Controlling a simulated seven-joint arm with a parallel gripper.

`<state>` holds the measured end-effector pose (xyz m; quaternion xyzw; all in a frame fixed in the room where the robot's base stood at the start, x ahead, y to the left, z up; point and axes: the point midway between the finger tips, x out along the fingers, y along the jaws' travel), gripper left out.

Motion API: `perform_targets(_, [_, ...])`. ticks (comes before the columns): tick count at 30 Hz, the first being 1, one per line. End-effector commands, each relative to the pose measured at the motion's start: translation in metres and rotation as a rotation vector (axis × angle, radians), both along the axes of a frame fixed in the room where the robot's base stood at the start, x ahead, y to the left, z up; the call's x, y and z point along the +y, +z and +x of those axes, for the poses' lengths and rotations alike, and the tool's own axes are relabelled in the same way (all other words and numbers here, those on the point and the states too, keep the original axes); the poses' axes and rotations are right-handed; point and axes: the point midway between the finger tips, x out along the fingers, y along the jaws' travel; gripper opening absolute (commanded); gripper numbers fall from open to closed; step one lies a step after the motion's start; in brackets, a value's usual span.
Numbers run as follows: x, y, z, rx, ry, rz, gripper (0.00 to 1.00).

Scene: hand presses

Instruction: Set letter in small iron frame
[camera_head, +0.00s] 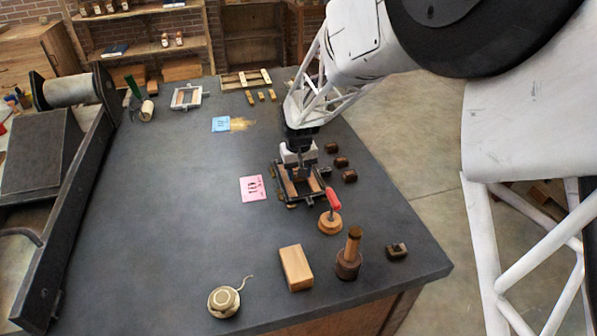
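A small dark frame with wooden strips inside (317,196) lies on the bench right of centre and looks like the iron frame. My gripper (300,175) points down over its middle, fingers at or just above the strips. The fingers are small and partly merged with the frame, so I cannot tell whether they hold a letter. Small tan blocks, possibly letters (261,96), lie in a row at the back. Several dark brown blocks (341,161) lie right of the frame. A lighter grey frame (186,97) lies at the back left.
A pink card (253,188) lies left of the dark frame. A red-handled tool (332,200), wooden block (296,267), mallet-like tool (349,256) and string spool (224,301) stand in front. A press with a roller (72,90) lines the left. The bench's left-middle is clear.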

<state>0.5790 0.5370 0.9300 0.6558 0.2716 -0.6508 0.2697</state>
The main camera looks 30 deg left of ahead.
Motion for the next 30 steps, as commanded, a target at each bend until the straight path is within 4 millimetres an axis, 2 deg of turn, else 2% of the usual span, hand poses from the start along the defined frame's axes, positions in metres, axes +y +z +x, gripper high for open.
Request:
perform_targets(1, [-0.003, -0.014, -0.003, 0.011, 0.000, -0.011, 0.13])
perform_targets(9, [-0.004, -0.022, -0.004, 0.013, 0.000, -0.013, 0.13])
perform_targets(10, [-0.004, -0.022, -0.004, 0.013, 0.000, -0.013, 0.43])
perform_targets(13, [-0.004, -0.022, -0.004, 0.013, 0.000, -0.013, 0.58])
perform_targets(14, [-0.004, -0.022, -0.004, 0.014, 0.000, -0.014, 0.61])
perform_targets(23, [-0.004, -0.015, -0.004, 0.014, 0.000, -0.014, 0.61])
perform_targets(26, [-0.004, -0.007, -0.004, 0.015, 0.000, -0.015, 0.62])
perform_targets(27, [-0.004, -0.002, -0.004, 0.015, 0.000, -0.015, 0.67])
perform_targets(30, [-0.003, 0.014, -0.003, 0.012, 0.000, -0.012, 0.67])
